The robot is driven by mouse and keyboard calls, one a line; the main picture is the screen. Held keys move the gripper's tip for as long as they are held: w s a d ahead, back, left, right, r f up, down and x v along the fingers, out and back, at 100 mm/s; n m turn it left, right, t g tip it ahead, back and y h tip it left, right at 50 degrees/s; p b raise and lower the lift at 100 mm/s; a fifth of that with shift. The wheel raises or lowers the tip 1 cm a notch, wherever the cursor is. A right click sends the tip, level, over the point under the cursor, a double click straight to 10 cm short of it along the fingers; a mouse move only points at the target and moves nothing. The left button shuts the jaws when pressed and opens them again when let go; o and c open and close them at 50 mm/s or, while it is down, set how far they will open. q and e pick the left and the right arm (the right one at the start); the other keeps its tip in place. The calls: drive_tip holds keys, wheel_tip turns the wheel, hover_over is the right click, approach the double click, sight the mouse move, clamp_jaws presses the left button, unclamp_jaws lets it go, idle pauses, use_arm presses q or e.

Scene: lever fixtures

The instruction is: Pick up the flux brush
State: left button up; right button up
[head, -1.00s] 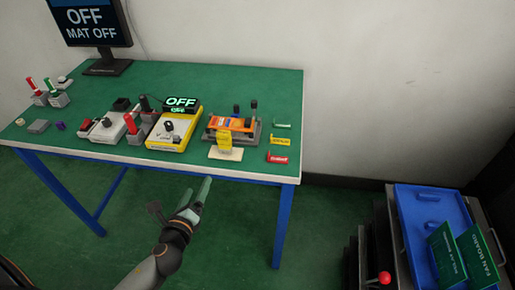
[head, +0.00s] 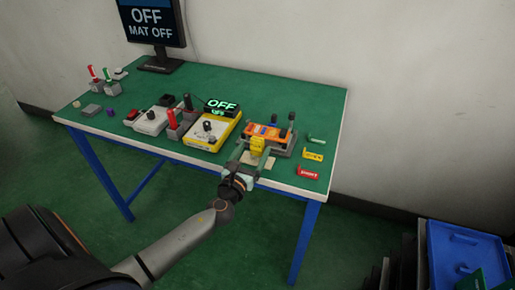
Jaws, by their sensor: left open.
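I cannot tell for sure which thing is the flux brush; none has a readable label for it. A small yellow piece (head: 257,146) stands at a cream pad (head: 265,164) in front of an orange-topped grey fixture (head: 268,134). My left gripper (head: 254,156) is open at the table's front edge. Its fingers point at the yellow piece, one to each side of it in the picture. Contact cannot be made out. The fingers partly hide the pad. My right gripper is not in view.
Red (head: 307,171), yellow (head: 313,156) and green (head: 317,139) pieces lie to the right. A monitor (head: 152,22) stands behind. A blue tray (head: 465,252) is at lower right.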

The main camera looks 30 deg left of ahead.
sight(261, 139)
use_arm(q)
drive_tip(key=shift+w+r, duration=0.2)
drive_tip(key=shift+w, duration=0.2)
drive_tip(key=shift+d+x, duration=0.15)
drive_tip(key=shift+x, duration=0.9)
drive_tip(key=shift+d+x, duration=0.15)
drive_tip(key=shift+x, duration=0.95)
drive_tip(key=shift+r, duration=0.1)
clamp_jaws()
